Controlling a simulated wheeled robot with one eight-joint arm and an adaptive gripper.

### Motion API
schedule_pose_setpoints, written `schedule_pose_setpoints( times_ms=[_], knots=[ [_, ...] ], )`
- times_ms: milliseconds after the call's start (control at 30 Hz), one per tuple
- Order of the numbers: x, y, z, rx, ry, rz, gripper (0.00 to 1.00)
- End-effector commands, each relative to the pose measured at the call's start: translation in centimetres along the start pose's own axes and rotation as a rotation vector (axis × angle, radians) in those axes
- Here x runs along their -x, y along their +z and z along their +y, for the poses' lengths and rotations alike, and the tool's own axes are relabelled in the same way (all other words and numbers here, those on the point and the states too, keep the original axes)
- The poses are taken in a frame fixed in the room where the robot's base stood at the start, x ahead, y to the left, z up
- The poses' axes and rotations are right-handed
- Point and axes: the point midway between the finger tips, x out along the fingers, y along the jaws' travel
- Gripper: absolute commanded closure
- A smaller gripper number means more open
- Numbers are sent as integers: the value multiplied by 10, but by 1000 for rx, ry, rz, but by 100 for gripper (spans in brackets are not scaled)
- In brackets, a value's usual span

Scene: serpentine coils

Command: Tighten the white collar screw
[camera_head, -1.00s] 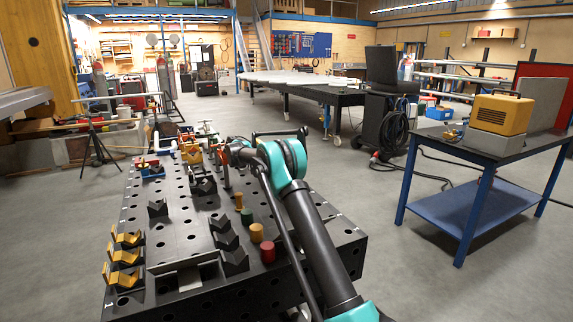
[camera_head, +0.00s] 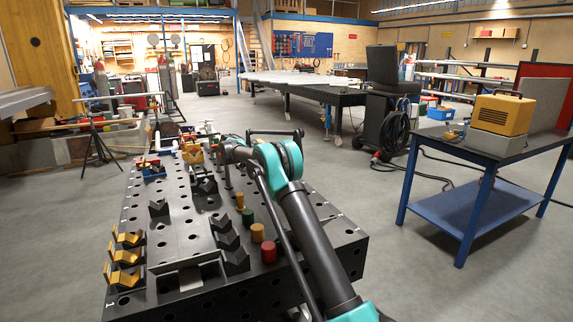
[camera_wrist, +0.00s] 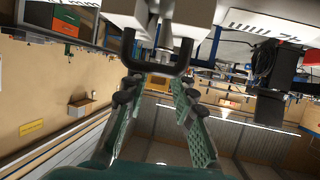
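In the wrist view a white block-like part (camera_wrist: 120,12) with a black U-shaped bar (camera_wrist: 157,66) is at the top, just beyond my fingertips. I cannot tell for sure whether it is the white collar, and I cannot make out a screw. My gripper (camera_wrist: 158,84) has its two teal-padded fingers apart, with nothing held between them. The bar crosses close to the fingertips; contact cannot be told. In the head view my gripper (camera_head: 228,152) is at the far end of the black perforated table (camera_head: 190,232), small and partly hidden by my arm. White pipework (camera_head: 170,143) shows there.
Yellow V-blocks (camera_head: 124,256), dark V-blocks (camera_head: 233,253) and red, orange and green knobs (camera_head: 268,251) stand on the table. A blue cart (camera_head: 475,160) is at the right. Floor between is open.

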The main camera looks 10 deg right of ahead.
Motion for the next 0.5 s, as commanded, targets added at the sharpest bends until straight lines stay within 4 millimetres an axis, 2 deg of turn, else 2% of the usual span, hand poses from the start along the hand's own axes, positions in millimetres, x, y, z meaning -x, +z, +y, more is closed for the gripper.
schedule_pose_setpoints(
  times_ms=[33, 200, 400, 500],
  knots=[
    [13, 1, 0, 1, -2, 0, 74],
    [48, 1, 0, 2, -2, 0, 74],
    [78, 1, 0, 1, -1, -1, 74],
    [86, 1, 0, 1, 0, -1, 74]
  ],
)
